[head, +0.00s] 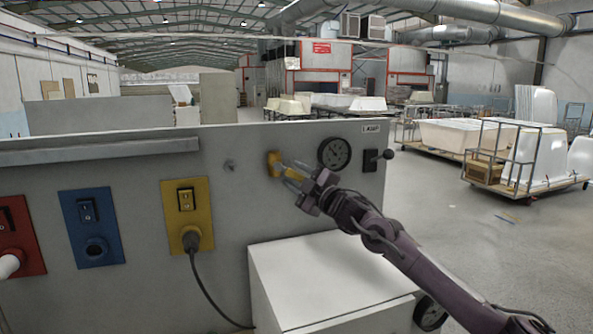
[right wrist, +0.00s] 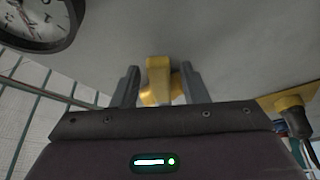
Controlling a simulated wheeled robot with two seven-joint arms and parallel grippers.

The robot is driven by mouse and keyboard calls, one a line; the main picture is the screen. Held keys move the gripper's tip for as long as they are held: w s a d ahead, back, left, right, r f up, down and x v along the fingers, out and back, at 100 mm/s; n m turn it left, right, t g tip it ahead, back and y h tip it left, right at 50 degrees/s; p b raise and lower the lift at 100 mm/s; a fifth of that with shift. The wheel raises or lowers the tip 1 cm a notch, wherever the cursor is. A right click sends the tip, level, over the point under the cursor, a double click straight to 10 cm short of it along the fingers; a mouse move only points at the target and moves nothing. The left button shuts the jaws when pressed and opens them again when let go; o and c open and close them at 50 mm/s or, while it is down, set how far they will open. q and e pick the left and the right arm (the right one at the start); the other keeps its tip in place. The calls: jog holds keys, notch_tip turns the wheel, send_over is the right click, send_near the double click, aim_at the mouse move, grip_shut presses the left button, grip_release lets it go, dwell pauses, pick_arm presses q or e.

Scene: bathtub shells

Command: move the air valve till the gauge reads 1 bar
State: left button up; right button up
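The yellow air valve (head: 273,163) sits on the grey panel, left of the round gauge (head: 334,153). My right gripper (head: 287,173) reaches it from the lower right. In the right wrist view the yellow valve handle (right wrist: 159,75) stands between the two fingers of my right gripper (right wrist: 160,85). The fingers are spread, with a small gap left of the handle; contact on the right side cannot be told. The gauge (right wrist: 36,20) shows only partly at the top left there, and its reading is too small to tell. My left gripper is out of view.
A black lever switch (head: 372,160) is right of the gauge. Yellow (head: 187,212), blue (head: 92,226) and red (head: 20,235) socket plates line the panel's left; a cable hangs from the yellow one. A white box (head: 330,280) stands below the valve, under my right arm.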

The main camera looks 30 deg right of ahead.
jog(key=shift+w, duration=0.1)
jog(key=shift+c, duration=0.4)
grip_shut()
